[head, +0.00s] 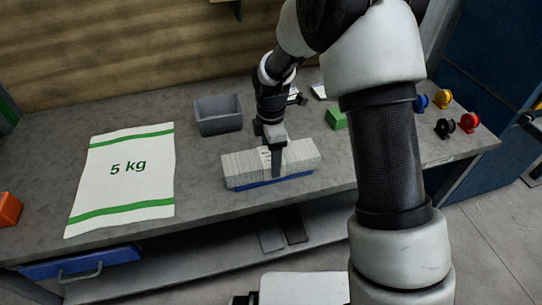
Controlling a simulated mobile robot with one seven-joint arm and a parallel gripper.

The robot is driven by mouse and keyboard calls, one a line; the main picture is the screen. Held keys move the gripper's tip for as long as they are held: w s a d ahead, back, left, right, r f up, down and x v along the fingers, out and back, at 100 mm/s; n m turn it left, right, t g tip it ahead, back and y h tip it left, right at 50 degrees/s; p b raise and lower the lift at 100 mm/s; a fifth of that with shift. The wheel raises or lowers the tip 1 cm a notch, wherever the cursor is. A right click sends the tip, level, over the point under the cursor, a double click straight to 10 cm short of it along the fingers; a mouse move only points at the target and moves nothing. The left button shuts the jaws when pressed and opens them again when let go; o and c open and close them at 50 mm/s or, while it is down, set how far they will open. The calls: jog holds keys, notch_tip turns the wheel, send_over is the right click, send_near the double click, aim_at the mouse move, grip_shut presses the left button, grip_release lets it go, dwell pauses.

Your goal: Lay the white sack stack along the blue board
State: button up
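The white sack stack (240,167) is a long, pale, layered block near the middle of the bench. The blue board (272,182) shows as a strip under its front edge, running nearly the same way. Most of the board is hidden, so I cannot tell whether the stack rests fully on it. My gripper (274,162) points down over the middle of the stack. One finger shows against the stack's near side; the other is hidden. I cannot tell whether the fingers press on the stack.
A flat white sack marked 5 kg (125,178) lies left on the grey bench (200,172). A grey bin (218,115) and a green block (336,118) stand behind the stack. Several coloured spools, including a red one (468,122), are at right. An orange block (9,209) sits far left.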

jog(key=o, duration=1.5)
jog(key=shift+o, duration=0.2)
jog(key=s+d+r+m+t+p, duration=0.1)
jog(key=s+d+r+m, duration=0.1)
jog(key=r, duration=0.8)
jog(key=s+d+r+m+p, duration=0.1)
jog(key=s+d+r+m, duration=0.1)
jog(key=r, duration=0.8)
jog(key=s+d+r+m+t, duration=0.2)
jog(key=s+d+r+m, duration=0.2)
jog(key=s+m, duration=0.4)
jog(key=s+d+r+m+t, duration=0.2)
jog(key=s+d+m, duration=0.4)
jog(key=s+m, duration=0.3)
jog(key=shift+s+d+r+t, duration=0.2)
jog(key=shift+s+r+t, duration=0.1)
jog(key=shift+s+r, duration=0.65)
jog(key=shift+s+f, duration=0.1)
